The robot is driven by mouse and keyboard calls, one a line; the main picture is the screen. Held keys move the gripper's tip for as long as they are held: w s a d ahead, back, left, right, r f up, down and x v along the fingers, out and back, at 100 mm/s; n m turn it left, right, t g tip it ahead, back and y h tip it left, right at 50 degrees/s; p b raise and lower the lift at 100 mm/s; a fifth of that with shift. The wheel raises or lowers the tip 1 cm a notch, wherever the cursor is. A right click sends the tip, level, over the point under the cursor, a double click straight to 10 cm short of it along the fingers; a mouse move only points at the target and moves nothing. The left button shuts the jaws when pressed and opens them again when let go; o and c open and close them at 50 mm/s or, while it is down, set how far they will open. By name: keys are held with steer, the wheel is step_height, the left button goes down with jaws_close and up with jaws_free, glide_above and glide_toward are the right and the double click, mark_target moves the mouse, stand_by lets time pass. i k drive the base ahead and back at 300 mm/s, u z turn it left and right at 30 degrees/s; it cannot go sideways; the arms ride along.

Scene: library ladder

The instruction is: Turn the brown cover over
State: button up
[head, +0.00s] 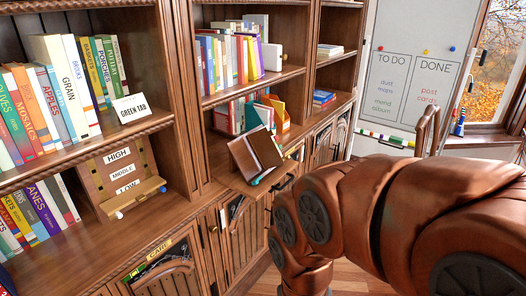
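A brown cover (264,147) stands tilted on a small pull-out ledge (268,182) at the middle of the bookcase. My gripper is out of the frame.
Books fill the shelves on the left, with a "GREEN TAB" card (130,108) and a HIGH/MIDDLE/LOW board (118,172). A coloured file holder (279,113) stands behind the cover. A whiteboard (415,70) and window (494,60) are at right.

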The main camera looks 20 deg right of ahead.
mark_target(268, 152)
steer(key=z, duration=0.05)
steer(key=i, duration=0.85)
